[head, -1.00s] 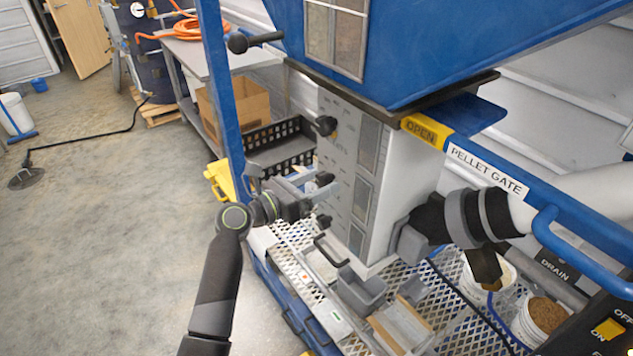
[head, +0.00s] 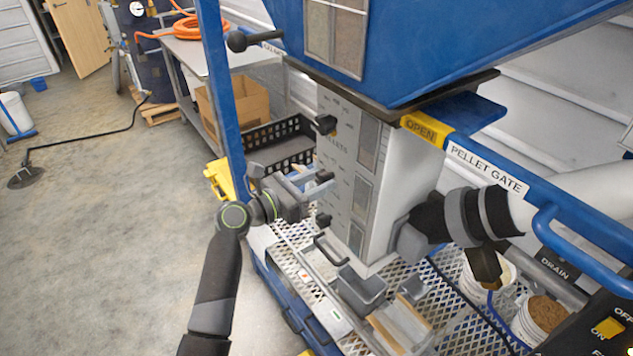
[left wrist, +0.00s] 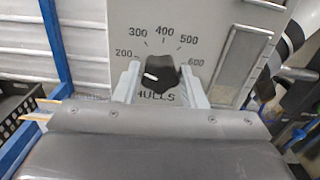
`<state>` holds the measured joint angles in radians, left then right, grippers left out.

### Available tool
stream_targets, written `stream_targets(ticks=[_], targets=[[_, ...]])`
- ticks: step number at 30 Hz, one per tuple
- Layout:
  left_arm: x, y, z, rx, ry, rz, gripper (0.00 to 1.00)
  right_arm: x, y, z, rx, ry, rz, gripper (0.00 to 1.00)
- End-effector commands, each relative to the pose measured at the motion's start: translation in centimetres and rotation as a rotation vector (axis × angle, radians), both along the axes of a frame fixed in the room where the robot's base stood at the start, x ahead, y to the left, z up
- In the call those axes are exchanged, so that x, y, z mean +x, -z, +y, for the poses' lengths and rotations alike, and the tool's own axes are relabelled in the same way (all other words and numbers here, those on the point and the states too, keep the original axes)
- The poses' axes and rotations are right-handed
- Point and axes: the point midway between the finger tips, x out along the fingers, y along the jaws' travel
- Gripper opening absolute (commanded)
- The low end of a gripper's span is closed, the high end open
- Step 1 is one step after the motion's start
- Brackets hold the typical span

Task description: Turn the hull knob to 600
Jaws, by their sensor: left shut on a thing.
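The hull knob (left wrist: 161,76) is a black knob above the word HULLS on a light grey dial panel (left wrist: 125,20). In the left wrist view its white mark is on its left side, towards 200. The printed scale runs from 200 at left over 400 at top to 600 at right. My left gripper (left wrist: 160,88) is shut on the knob, one pale finger on each side. In the head view, my left gripper (head: 318,182) reaches in from the left to the middle one of three black knobs on the hopper's front. My right gripper is not in view.
Other black knobs sit above (head: 326,125) and below (head: 323,221) the held one. A blue post (head: 222,100) stands left of the panel. A black crate (head: 278,148) is behind my gripper. A grey bin (head: 361,290) sits below.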

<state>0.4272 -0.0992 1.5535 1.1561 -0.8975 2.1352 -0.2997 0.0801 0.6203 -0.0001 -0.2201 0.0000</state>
Motion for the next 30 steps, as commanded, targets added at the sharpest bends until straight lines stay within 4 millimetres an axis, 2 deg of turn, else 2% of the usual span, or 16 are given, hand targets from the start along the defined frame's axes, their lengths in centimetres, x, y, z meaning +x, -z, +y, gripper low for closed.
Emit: stream_targets(ticks=[14, 30], targets=[[0.0, 0.2, 0.0, 0.259, 0.000, -0.355, 0.15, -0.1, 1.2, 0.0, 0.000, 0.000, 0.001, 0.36], [-0.1, 0.4, 0.0, 0.560, 0.000, -0.770, 0.15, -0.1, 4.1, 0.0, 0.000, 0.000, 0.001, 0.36]])
